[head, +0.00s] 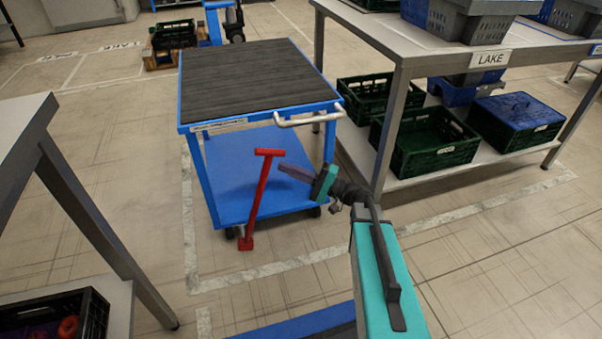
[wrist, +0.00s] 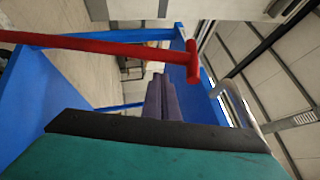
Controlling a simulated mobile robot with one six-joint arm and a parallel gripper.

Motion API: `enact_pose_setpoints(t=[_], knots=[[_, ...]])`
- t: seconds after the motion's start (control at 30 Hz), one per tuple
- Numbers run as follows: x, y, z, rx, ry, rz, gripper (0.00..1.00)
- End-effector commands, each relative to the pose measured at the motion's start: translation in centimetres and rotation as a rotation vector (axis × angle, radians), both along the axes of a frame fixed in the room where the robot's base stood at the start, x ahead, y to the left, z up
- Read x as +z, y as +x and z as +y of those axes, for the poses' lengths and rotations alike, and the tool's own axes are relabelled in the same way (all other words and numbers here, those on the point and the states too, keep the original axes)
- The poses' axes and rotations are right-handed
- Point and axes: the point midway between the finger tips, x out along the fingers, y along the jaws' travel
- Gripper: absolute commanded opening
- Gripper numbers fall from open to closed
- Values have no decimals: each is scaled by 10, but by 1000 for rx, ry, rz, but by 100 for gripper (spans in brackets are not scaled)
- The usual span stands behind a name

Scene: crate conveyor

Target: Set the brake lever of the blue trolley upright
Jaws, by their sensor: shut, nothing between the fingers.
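The blue trolley (head: 196,165) stands left of centre in the head view, with a dark ribbed top and a lower blue deck. Its red brake lever (head: 258,200) rises from a foot near the floor at the trolley's near end. Its T-shaped handle is up, and the lever leans somewhat to the right in the picture. My gripper (head: 284,168) is just right of the lever's upper part, its dark fingers shut and empty. In the wrist view the lever (wrist: 100,45) crosses above the fingers (wrist: 158,88), apparently apart from them; contact is hard to judge.
A metal push handle (head: 308,118) juts from the trolley's near edge above my gripper. A shelf table (head: 400,62) with green crates (head: 425,140) stands close on the right. Another table (head: 60,160) stands at left. Floor in front of the trolley is partly clear.

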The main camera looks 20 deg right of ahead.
Motion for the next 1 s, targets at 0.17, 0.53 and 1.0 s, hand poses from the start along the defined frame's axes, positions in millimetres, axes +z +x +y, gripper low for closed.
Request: enact_pose_setpoints(t=[0.17,0.53,1.0], knots=[[3,-4,14,1,0,0,0],[6,-4,20,0,0,0,0],[14,-5,20,-18,-34,0,0]])
